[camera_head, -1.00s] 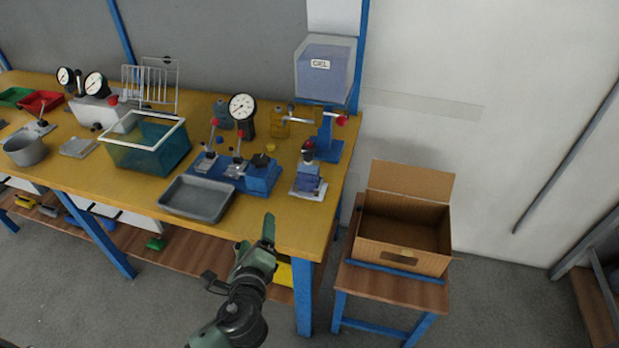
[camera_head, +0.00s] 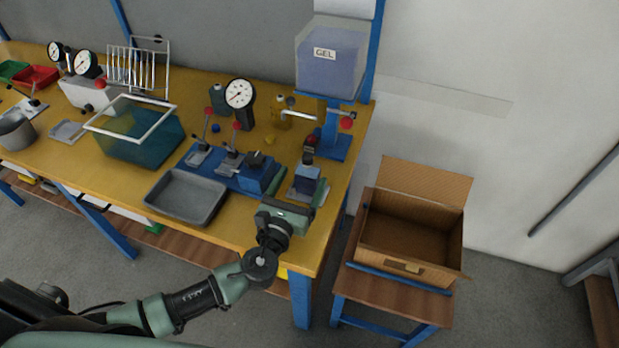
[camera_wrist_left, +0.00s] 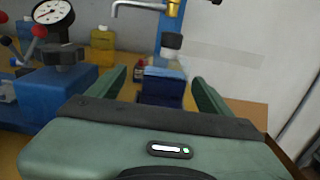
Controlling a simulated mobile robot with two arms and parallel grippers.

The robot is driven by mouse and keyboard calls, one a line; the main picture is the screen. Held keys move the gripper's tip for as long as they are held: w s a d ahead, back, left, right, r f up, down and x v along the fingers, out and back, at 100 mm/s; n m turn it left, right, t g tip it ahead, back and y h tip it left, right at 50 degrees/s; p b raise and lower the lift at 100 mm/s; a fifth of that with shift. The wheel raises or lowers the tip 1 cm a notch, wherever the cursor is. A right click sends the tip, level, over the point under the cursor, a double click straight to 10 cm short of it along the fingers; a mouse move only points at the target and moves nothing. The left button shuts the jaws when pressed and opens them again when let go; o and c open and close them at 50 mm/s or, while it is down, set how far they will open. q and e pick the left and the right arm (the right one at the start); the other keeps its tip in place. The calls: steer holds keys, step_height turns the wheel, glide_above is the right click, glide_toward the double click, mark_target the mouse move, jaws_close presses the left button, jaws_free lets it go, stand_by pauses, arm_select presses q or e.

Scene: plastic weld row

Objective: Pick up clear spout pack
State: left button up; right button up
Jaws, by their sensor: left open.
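A clear pack with a dark-topped cap (camera_wrist_left: 171,48) stands upright in a small blue holder (camera_wrist_left: 163,88) in the left wrist view. In the head view the pack (camera_head: 310,155) and its blue holder (camera_head: 307,180) are near the right front corner of the bench, under the gel tank's tap. My left gripper (camera_head: 297,203) is open and empty at the bench's front edge, just in front of the holder. In the left wrist view its fingers (camera_wrist_left: 158,82) stand apart on either side of the holder, with the pack ahead between them. My right gripper is out of view.
The gel tank (camera_head: 331,62) with its tap is above and behind the pack. A blue lever fixture (camera_head: 258,176) stands close on the left, with a grey tray (camera_head: 187,197) beside it. An open cardboard box (camera_head: 410,235) sits on a low stand at right.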

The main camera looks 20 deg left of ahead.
mark_target(311, 164)
arm_select(q)
steer(key=shift+w+d+r+p, duration=0.1)
steer(key=shift+w+r+p, duration=0.05)
steer(key=shift+w, duration=0.35)
steer(key=shift+w+d+r+p, duration=0.1)
steer(key=shift+w+r+p, duration=0.05)
steer(key=shift+w, duration=0.35)
steer(key=w, duration=0.3)
steer(key=shift+w+d+r+p, duration=0.1)
steer(key=shift+w+d+p, duration=0.15)
steer(key=shift+p, duration=0.1)
steer(key=shift+w, duration=0.3)
steer(key=c, duration=1.6)
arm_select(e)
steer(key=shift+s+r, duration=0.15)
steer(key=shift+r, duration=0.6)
arm_select(q)
steer(key=shift+c, duration=0.2)
